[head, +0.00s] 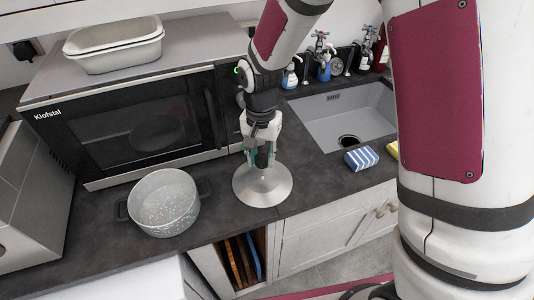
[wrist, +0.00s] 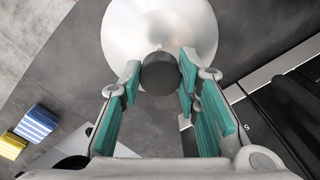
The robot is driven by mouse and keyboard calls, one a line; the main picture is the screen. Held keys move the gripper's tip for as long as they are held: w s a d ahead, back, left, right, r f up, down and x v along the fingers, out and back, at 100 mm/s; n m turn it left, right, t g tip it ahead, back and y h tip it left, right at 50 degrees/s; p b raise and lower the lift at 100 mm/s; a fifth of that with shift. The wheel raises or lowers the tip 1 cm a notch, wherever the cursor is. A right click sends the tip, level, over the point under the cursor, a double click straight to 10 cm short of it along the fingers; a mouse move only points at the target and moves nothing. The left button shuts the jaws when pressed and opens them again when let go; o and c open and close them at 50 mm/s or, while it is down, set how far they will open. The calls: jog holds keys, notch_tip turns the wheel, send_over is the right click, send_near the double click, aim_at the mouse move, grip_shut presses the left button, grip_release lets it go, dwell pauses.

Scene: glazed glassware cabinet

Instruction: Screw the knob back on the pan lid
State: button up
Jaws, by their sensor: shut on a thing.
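The silver pan lid (head: 263,188) lies dome up on the dark worktop. In the wrist view the lid (wrist: 160,28) fills the top middle. My gripper (head: 261,158) points down over the lid's centre. In the wrist view the round dark knob (wrist: 160,74) sits between the teal-padded fingertips of my gripper (wrist: 159,80), which are shut on it. The knob is in front of the lid there; I cannot tell whether it touches the lid.
A speckled pot (head: 165,202) without a cover stands left of the lid. Behind are a microwave (head: 140,128) and a white dish (head: 115,43) on top of it. To the right are a striped sponge (head: 361,158) and the sink (head: 345,115). The worktop's front edge is close.

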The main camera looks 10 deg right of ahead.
aim_at(262, 176)
jog(key=shift+f+b, duration=0.5)
jog(key=shift+f, duration=1.75)
jog(key=shift+f, duration=0.8)
dwell(2.2)
jog(key=shift+m+p, duration=0.7)
jog(key=shift+m, duration=0.7)
jog(key=shift+m+p, duration=0.4)
jog(key=shift+m, duration=1)
